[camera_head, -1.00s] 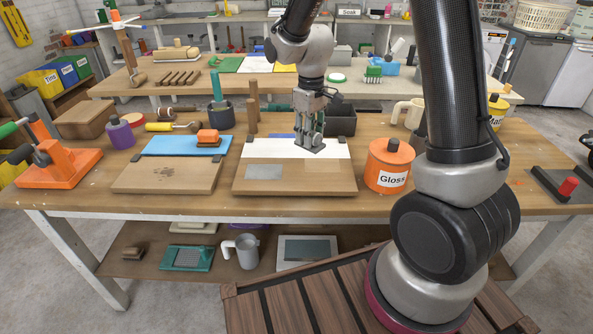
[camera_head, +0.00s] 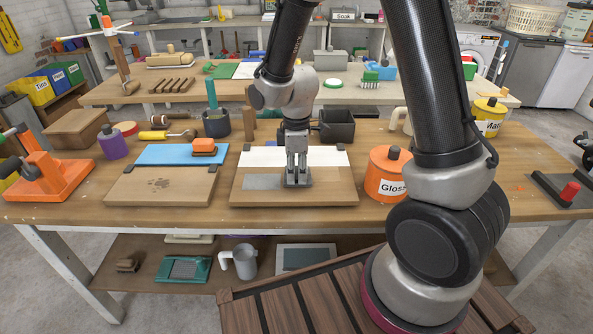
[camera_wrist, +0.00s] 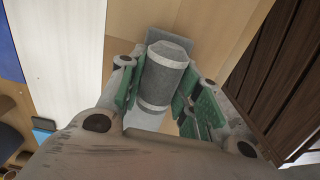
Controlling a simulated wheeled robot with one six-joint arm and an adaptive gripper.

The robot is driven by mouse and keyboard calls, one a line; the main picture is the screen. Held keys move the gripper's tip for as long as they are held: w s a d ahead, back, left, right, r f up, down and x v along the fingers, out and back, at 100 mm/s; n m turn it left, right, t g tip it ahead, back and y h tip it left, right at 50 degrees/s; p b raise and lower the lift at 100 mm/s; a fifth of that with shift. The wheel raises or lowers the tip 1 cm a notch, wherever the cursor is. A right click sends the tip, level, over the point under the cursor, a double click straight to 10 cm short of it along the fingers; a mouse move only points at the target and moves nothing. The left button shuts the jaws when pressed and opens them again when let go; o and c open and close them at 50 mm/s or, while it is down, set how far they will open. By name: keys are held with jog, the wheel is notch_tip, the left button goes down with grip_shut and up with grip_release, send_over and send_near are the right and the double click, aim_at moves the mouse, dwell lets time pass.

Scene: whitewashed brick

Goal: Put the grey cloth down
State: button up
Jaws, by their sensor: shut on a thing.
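My gripper (camera_head: 297,175) is over the right middle of a wooden board (camera_head: 325,194) on the bench. It is shut on a grey thing, which I take to be the grey cloth (camera_head: 298,185); it has a flat, darker lower part. In the wrist view the cloth (camera_wrist: 165,72) looks like a bundled grey block between the green finger pads of my gripper (camera_wrist: 165,88). It is at or just above the board's bare wood; I cannot tell if it touches. A flat grey rectangle (camera_head: 262,182) lies on the board just left of it. A white strip (camera_head: 262,157) crosses the board's back.
An orange Gloss tin (camera_head: 386,172) stands close right of the board. Left is another board (camera_head: 160,187) with a blue sheet (camera_head: 168,155) and an orange-topped brush (camera_head: 204,147). A dark box (camera_head: 337,126) and a dark pot (camera_head: 216,124) stand behind.

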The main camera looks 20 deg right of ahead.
aim_at(296, 166)
jog(key=shift+f, duration=0.15)
jog(key=o, duration=1.2)
notch_tip(296, 166, up, 12)
jog(key=s+d+r+m+t, duration=0.1)
jog(key=s+d+r+m, duration=0.3)
jog(key=s+d, duration=0.1)
jog(key=s+d+r+m+t, duration=0.1)
jog(key=s+d+r+m, duration=0.3)
jog(key=s, duration=0.3)
jog(key=s+d+r+m+t, duration=0.2)
jog(key=s+d+r+m, duration=0.3)
jog(key=s+d+m, duration=0.1)
jog(key=shift+s+d, duration=0.1)
jog(key=shift+s, duration=0.5)
